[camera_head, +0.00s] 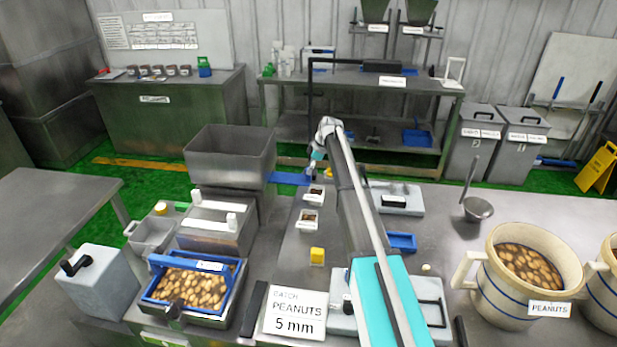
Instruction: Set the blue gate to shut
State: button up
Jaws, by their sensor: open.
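A flat blue plate, which looks like the blue gate (288,178), sticks out to the right from under the large grey steel hopper (230,152). I cannot tell how far it is pulled out, since its left part is hidden by the hopper. My arm reaches away from the camera, and my gripper (315,171) is at its far end, just right of the plate's right end. The gripper is small and partly hidden by my arm. Its jaws are open, and I see nothing held in them. I cannot tell whether it touches the plate.
Below the hopper stand a steel box (215,226) and a blue-framed tray of peanuts (190,287). A "PEANUTS 5 mm" sign (294,313) is in front. A peanut pot (525,275) stands right.

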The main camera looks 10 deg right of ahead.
jog(key=shift+b+x, duration=0.85)
jog(key=shift+x, duration=0.4)
grip_shut()
